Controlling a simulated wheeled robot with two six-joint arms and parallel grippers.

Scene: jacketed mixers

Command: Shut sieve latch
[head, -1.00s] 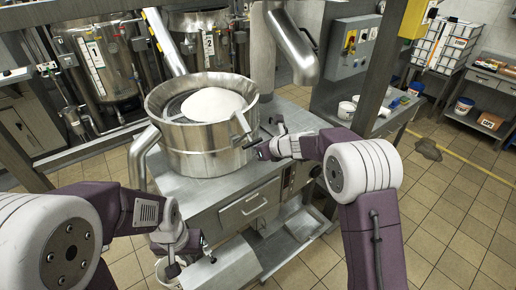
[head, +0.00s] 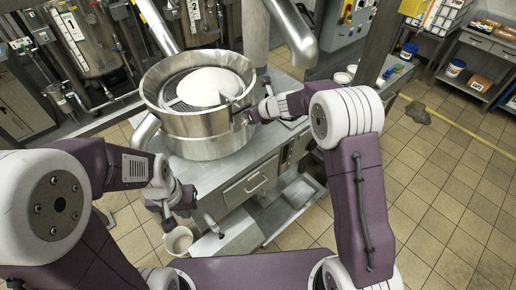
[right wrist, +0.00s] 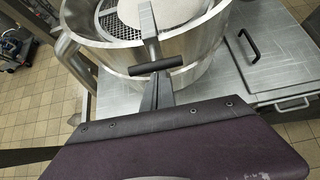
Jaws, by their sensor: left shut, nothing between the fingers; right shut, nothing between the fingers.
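The sieve (head: 205,125) is a round steel drum on the machine, with white powder on its mesh. Its latch (head: 228,97), a flat metal lever, stands at the near right of the rim. In the right wrist view the latch (right wrist: 148,30) crosses the rim, with a black crossbar handle (right wrist: 170,64) at its lower end. My right gripper (head: 250,117) is shut and empty beside the sieve wall. In the right wrist view its fingertips (right wrist: 157,80) are just below the handle; I cannot tell whether they touch. My left gripper (head: 168,218) is shut and empty, low in front of the machine.
A pale bucket (head: 179,241) is below my left gripper. A drawer (head: 250,185) is in the machine's front. A steel pipe (head: 290,25) and a post stand behind the sieve to the right.

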